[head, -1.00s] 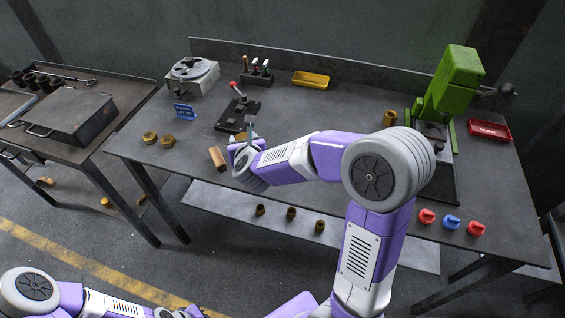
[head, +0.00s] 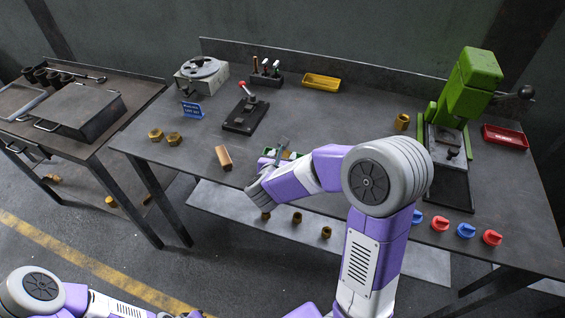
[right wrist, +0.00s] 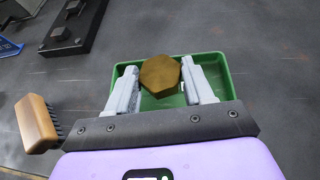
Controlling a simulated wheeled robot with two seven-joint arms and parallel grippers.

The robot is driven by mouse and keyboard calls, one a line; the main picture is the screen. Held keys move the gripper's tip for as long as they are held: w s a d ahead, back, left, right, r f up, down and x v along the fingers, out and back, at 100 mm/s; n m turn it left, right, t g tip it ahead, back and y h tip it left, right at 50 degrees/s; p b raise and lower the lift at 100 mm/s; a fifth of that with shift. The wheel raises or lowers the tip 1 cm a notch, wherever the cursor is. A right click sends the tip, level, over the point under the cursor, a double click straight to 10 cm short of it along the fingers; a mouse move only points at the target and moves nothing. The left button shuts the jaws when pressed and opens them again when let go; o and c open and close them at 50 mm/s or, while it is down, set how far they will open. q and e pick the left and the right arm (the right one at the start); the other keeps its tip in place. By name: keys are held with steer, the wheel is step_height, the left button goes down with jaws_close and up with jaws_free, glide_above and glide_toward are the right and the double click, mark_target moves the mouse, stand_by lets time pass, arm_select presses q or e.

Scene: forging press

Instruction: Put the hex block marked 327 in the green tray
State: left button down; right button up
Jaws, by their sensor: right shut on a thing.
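My right gripper (right wrist: 163,88) is shut on a brass hex block (right wrist: 160,75), held between its two grey fingers. No number can be read on the face that shows. In the right wrist view the block is over the green tray (right wrist: 222,72), whose rim shows around and behind the fingers. I cannot tell the height of the block above the tray floor. In the head view the right gripper (head: 272,160) is beside the green tray (head: 291,154), which my arm partly hides. Two more hex blocks (head: 156,134) stand at the table's left. My left gripper is out of view.
A wooden brush (head: 223,157) lies left of the green tray. A black fixture (head: 242,120), a blue sign (head: 192,110) and a yellow tray (head: 321,82) are farther back. A green press (head: 468,90), a red tray (head: 505,137) and several red and blue knobs (head: 466,231) are at right.

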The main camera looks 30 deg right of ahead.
steer(key=shift+f, duration=0.7)
steer(key=shift+r, duration=0.1)
steer(key=shift+f+b, duration=0.25)
steer(key=shift+b, duration=0.1)
steer(key=o, duration=1.3)
steer(key=shift+r, duration=0.15)
steer(key=shift+r+p, duration=0.2)
steer(key=shift+p, duration=0.25)
steer(key=p+v, duration=0.2)
steer(key=v, duration=1)
steer(key=shift+f, duration=0.1)
